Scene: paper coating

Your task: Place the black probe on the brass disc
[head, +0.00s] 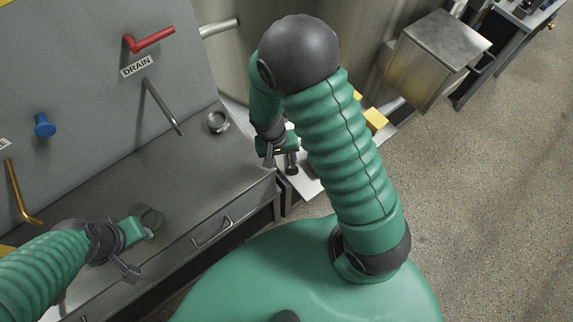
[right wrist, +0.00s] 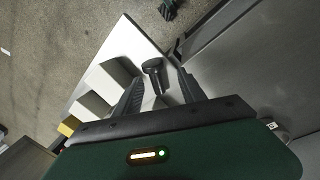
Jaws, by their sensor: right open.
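The black probe (right wrist: 154,70) stands between the open fingers of my right gripper (right wrist: 160,78) in the right wrist view, with a gap to each finger. In the head view the probe (head: 291,163) shows as a small dark upright piece beside my right gripper (head: 279,158), above the white shelf. My left gripper (head: 138,248) is low at the left over the grey counter; its finger gap is not clear. A dark round thing (head: 151,214) lies by it. I cannot make out a brass disc for certain in either view.
A metal ring (head: 218,122) sits on the counter (head: 190,165) near its back edge. Pale blocks (right wrist: 92,108) stand on the white shelf (right wrist: 118,45) beside the probe. A wall panel with a red handle (head: 150,40) and a metal box (head: 432,58) are nearby.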

